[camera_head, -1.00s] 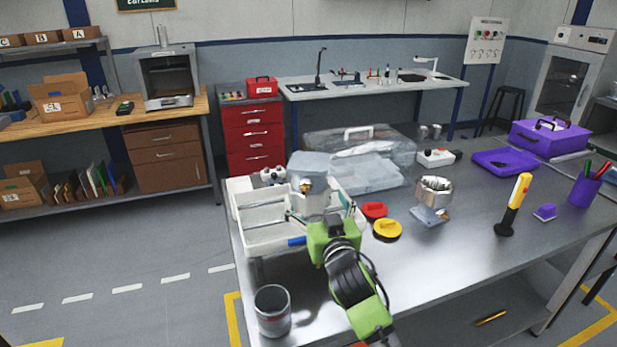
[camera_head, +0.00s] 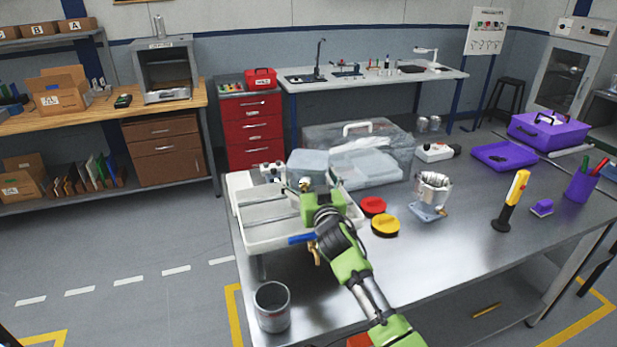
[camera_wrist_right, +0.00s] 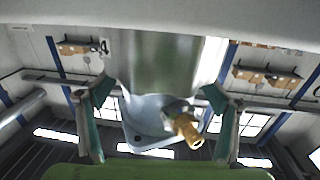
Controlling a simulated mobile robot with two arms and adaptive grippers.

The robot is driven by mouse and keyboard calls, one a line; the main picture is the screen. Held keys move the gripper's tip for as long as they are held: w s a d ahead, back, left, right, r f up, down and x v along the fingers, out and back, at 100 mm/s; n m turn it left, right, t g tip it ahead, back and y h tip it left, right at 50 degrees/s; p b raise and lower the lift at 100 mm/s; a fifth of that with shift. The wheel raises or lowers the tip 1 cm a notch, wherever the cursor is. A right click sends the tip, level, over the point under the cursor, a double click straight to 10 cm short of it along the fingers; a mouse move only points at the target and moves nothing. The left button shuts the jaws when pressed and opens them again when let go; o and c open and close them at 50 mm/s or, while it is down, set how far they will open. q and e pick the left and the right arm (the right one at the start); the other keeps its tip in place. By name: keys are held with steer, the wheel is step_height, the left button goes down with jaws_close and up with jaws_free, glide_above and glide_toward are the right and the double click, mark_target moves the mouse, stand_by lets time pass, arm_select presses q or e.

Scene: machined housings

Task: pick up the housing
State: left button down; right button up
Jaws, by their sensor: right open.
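A grey-blue housing (camera_head: 307,160) stands flange up at the white tray, with a brass fitting on its side. My right gripper (camera_head: 316,190) is in front of it and hides its lower body. In the right wrist view, which looks upside down, the housing's flange and brass fitting (camera_wrist_right: 150,130) lie between the two spread fingers of the gripper (camera_wrist_right: 160,92). The fingers are open; contact with the housing cannot be told. A second housing (camera_head: 432,190), metallic with a brass fitting, stands flange down on the table to the right. My left gripper is not in view.
The white tray (camera_head: 262,243) has dividers. A blue handle (camera_head: 301,239) is at its front. A grey can (camera_head: 272,305), red and yellow discs (camera_head: 385,226), a clear box (camera_head: 362,170) and a yellow-black tool (camera_head: 511,200) stand around.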

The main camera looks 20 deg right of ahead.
mark_target(309, 164)
steer(key=c, duration=2)
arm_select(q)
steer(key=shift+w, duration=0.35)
arm_select(e)
steer(key=shift+w+r, duration=0.1)
steer(key=shift+r, duration=0.1)
steer(key=shift+c, duration=0.8)
steer(key=shift+r, duration=0.1)
